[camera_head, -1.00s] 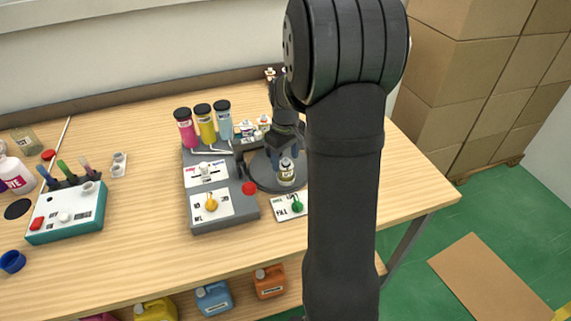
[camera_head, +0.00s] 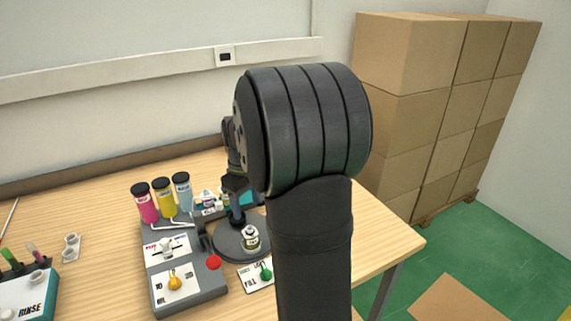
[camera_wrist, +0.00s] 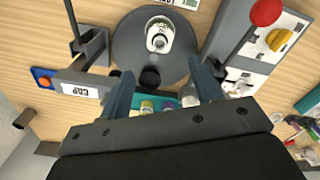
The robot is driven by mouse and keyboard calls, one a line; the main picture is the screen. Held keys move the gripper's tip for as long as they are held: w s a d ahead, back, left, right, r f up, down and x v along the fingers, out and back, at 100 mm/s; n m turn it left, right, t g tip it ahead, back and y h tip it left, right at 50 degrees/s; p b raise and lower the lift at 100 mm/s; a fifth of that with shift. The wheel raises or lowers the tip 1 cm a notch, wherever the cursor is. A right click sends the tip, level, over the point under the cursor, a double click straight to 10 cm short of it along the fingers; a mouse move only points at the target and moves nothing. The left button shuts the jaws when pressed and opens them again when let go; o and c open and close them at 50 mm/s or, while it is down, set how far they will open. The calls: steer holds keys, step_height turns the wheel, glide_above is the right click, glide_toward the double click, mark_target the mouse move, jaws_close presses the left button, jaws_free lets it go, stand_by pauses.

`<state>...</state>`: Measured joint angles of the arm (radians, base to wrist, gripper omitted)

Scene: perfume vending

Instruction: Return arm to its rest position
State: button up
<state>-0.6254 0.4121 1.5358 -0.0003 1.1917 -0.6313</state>
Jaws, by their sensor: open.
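My gripper (camera_wrist: 163,88) is open, with its two dark blue-grey fingers apart and nothing held between them. In the wrist view a small bottle with a pale label (camera_wrist: 160,37) stands on a round grey disc (camera_wrist: 128,48), beyond the fingertips. In the head view the bottle (camera_head: 250,239) stands upright on the disc (camera_head: 228,247), apart from my gripper. My gripper (camera_head: 238,200) is above and behind the bottle there, partly hidden by my large dark arm link.
A grey dispenser (camera_head: 187,292) with pink, yellow and blue cylinders, a red knob (camera_head: 214,262) and a yellow knob stands left of the disc. A CAP station (camera_wrist: 78,90) is close left of the fingers. A rinse unit (camera_head: 25,300) and stacked cartons (camera_head: 410,100) stand farther off.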

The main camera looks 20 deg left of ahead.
mark_target(249, 227)
steer(key=shift+f, duration=4.15)
steer(key=shift+f, duration=0.1)
